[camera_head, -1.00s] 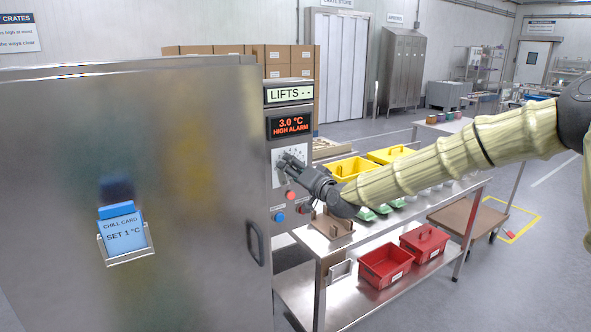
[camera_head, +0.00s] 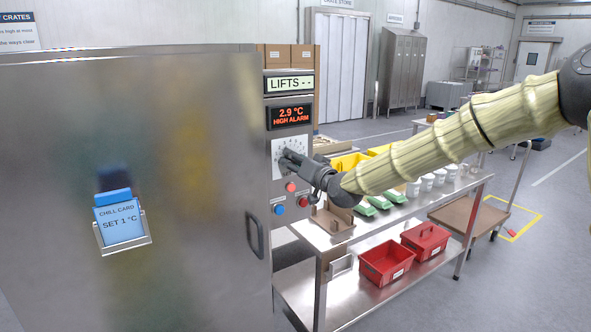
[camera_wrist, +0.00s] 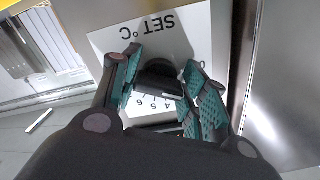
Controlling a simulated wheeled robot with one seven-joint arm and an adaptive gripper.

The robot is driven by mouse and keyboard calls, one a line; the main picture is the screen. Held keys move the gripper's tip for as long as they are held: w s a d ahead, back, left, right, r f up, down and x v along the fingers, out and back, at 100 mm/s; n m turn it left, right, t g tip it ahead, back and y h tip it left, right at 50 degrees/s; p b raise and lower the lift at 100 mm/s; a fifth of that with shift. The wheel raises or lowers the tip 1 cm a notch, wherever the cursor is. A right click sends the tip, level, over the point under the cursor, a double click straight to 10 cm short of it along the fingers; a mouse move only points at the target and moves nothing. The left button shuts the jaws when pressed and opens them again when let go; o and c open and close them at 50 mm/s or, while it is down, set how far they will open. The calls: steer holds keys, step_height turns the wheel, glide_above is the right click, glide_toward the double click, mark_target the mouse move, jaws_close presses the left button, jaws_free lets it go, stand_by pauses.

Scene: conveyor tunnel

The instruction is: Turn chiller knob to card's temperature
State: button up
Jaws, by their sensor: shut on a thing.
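The chill card (camera_head: 121,222) in its holder on the steel chiller door reads "SET 1 °C". The red display (camera_head: 289,117) on the chiller's control column reads 2.9 °C and HIGH ALARM. Below it is the white dial plate (camera_head: 288,150), marked "SET °C" in the wrist view (camera_wrist: 150,42), where it appears upside down. My gripper (camera_head: 284,163) is at the plate. In the wrist view its teal-padded fingers (camera_wrist: 160,92) are shut on the black knob (camera_wrist: 158,76), one on each side. Some numbers show below the knob; the fingers hide others, and I cannot read the setting.
A red button (camera_head: 291,187) and a blue button (camera_head: 279,209) sit just under my gripper. A steel bench (camera_head: 335,238) with tubs and red crates (camera_head: 386,265) stands to the right. The door handle (camera_head: 255,236) juts out at left.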

steer(key=shift+f+n+b, duration=0.1)
steer(key=shift+n+b, duration=0.35)
steer(key=shift+n, duration=0.35)
steer(key=o, duration=1)
steer(key=shift+o, duration=0.2)
steer(key=shift+d, duration=0.1)
steer(key=v, duration=1.2)
